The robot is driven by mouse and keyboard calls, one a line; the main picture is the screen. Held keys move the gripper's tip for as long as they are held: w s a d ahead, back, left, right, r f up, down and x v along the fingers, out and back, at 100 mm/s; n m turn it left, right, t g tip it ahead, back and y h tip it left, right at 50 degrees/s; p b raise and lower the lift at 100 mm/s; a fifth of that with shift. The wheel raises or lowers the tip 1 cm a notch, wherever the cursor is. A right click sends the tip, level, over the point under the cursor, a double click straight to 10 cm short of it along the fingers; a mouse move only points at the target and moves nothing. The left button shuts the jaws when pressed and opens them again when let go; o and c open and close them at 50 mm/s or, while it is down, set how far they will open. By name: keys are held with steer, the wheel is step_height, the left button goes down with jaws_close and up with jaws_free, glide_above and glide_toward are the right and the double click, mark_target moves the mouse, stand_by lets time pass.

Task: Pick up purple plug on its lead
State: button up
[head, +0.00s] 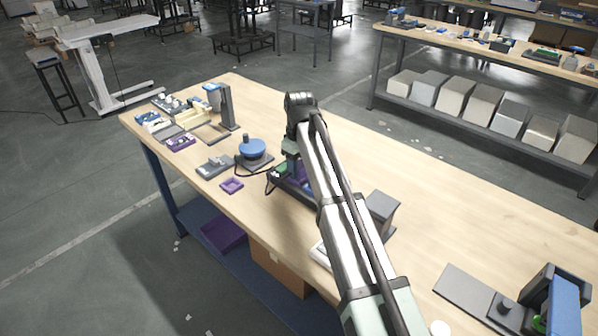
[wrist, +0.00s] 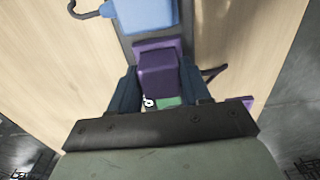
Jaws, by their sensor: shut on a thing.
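The purple plug (wrist: 158,75) is a small block in the middle of the wrist view, between the two dark fingers of my gripper (wrist: 160,84), which are shut on it. In the head view a bit of purple (head: 299,170) shows under my gripper (head: 291,165), and the arm covers much of it. A black lead (head: 270,180) curves on the table just left of the gripper. In the wrist view a short dark lead piece (wrist: 216,73) shows right of the plug. Where the lead joins the plug is hidden.
A blue block (wrist: 145,13) sits close beyond the plug. A round blue-topped device (head: 254,149), a purple tray (head: 231,185) and a grey fixture (head: 214,166) lie left of the gripper. A grey box (head: 381,208) stands right of the arm.

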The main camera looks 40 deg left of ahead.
mark_target(299, 165)
steer(key=c, duration=0.4)
steer(key=shift+o, duration=0.2)
step_height(299, 165, up, 11)
stand_by(0.4)
